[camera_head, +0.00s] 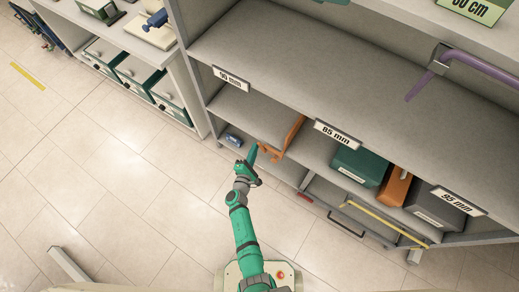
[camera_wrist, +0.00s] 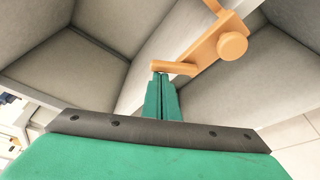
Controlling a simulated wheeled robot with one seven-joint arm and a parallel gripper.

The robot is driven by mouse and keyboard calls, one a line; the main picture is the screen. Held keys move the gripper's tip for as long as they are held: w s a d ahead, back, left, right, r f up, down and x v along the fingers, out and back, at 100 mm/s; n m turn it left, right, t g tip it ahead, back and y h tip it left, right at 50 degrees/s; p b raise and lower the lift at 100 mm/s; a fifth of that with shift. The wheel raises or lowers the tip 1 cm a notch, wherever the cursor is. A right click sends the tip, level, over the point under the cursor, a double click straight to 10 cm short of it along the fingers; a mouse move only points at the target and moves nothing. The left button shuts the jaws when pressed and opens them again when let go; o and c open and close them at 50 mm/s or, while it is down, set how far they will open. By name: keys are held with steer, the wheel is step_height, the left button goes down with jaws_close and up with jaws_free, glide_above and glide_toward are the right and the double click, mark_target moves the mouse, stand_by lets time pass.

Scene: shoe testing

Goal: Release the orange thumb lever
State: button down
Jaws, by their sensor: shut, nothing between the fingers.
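The orange thumb lever (camera_head: 292,136) is at the lower shelf opening, just right of my gripper in the head view. In the wrist view the lever (camera_wrist: 205,55) is an angled orange arm with a round knob (camera_wrist: 232,45) at its right and a short bar at its lower left. My gripper (camera_head: 253,152) is shut and empty. In the wrist view its green fingertips (camera_wrist: 161,78) are together, right by the end of the short bar. I cannot tell whether they touch it.
Grey shelves (camera_head: 270,40) with size labels surround the lever. A green box (camera_head: 359,164), an orange block (camera_head: 395,187) and a grey box (camera_head: 435,207) stand to the right. A small blue item (camera_head: 232,140) lies left of my gripper. The tiled floor (camera_head: 120,190) at left is clear.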

steer(key=shift+s+d+r+m+t, duration=0.3)
steer(key=shift+d+r+m+t, duration=0.2)
steer(key=shift+m, duration=0.4)
steer(key=w+a, duration=0.2)
steer(key=a, duration=0.2)
steer(key=d+v, duration=0.1)
steer(key=v, duration=0.8)
steer(key=shift+s+f, duration=0.5)
steer(key=shift+s, duration=0.05)
steer(key=shift+a, duration=0.2)
